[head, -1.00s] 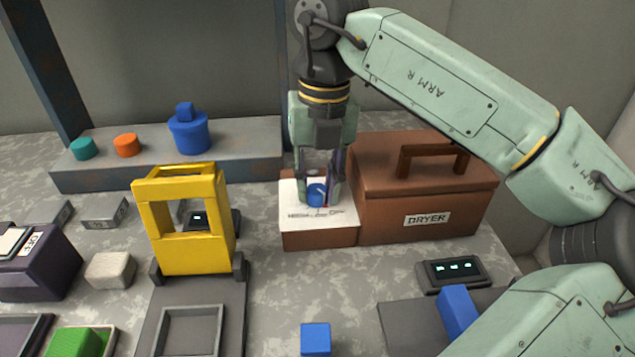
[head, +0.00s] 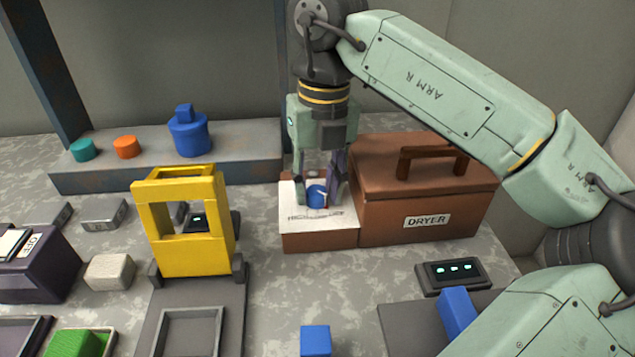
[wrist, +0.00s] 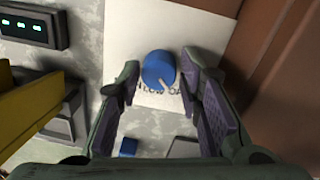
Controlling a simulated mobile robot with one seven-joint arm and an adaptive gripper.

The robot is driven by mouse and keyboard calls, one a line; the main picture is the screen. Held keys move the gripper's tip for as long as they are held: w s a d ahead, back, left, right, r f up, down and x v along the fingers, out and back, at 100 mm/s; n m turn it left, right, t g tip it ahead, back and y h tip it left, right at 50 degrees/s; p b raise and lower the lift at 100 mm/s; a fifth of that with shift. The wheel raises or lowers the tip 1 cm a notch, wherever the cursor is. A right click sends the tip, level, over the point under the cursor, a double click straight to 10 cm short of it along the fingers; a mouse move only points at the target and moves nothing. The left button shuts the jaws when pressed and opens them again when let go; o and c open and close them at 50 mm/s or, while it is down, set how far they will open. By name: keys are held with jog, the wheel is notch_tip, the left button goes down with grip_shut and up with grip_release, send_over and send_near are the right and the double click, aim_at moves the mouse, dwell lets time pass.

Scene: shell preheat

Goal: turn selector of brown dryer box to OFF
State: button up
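The brown dryer box (head: 425,195) stands right of the table's middle, with a DRYER label and a handle on its lid. A lower brown block with a white top plate (head: 292,222) adjoins its left side. The blue selector knob (head: 316,196) sits on that plate and also shows in the wrist view (wrist: 159,69). A pale pointer on the knob points down and right in the wrist view.
A yellow frame (head: 188,250) stands left of the box. A small display (head: 452,272) and blue blocks (head: 315,338) are in front. A grey shelf (head: 240,165) behind holds a blue jar (head: 189,135) and two knobs.

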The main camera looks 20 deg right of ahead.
aim_at(320, 190)
jog(key=shift+o, duration=1.2)
jog(key=shift+d+r, duration=0.2)
jog(key=shift+r, duration=3.55)
